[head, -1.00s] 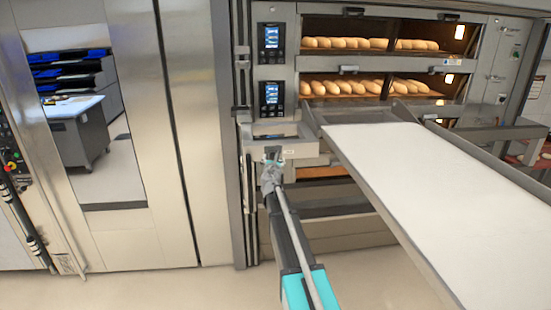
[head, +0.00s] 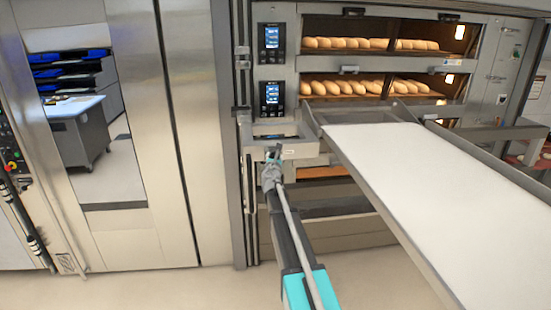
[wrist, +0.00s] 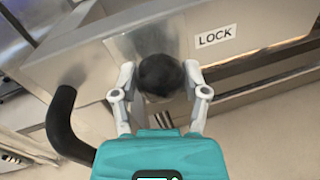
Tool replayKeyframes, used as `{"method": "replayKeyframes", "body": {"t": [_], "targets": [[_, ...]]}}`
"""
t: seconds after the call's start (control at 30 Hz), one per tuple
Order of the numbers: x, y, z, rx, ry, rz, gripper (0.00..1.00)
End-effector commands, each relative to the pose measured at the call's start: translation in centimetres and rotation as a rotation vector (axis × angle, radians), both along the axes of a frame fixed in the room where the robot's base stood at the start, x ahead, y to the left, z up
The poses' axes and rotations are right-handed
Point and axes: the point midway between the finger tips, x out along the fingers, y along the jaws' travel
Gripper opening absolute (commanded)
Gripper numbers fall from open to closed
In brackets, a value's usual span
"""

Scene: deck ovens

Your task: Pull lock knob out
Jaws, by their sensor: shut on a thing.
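The lock knob (wrist: 160,75) is a round black ball in the middle of the wrist view, in front of a metal plate beside a white LOCK label (wrist: 215,36). My gripper (wrist: 158,82) has one finger on each side of the knob and is shut on it. In the head view my gripper (head: 273,160) is at the front of the grey bracket below the control panels. The knob is hidden there behind the gripper. How far the knob stands out from the plate cannot be told.
A black curved handle (wrist: 66,125) is close to the left of my gripper in the wrist view. A long white loader belt (head: 430,190) extends to the right of my arm. Deck ovens with bread (head: 350,88) are behind. The floor at lower left is clear.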

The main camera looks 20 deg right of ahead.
Motion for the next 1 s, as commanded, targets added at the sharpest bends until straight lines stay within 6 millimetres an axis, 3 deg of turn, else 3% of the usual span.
{"method": "replayKeyframes", "body": {"t": [0.1,0.47,0.77,0.8,1.0], "targets": [[0.0,-0.1,0.0,-0.001,0.001,-0.001,0.00],[-2.5,0.6,0.0,-0.001,0.001,-0.002,0.00],[-2.7,0.6,0.0,0.000,0.001,-0.003,0.00],[-2.7,0.6,0.0,0.000,0.000,-0.003,0.60],[-2.6,0.7,0.0,0.000,0.000,-0.002,0.92]]}}
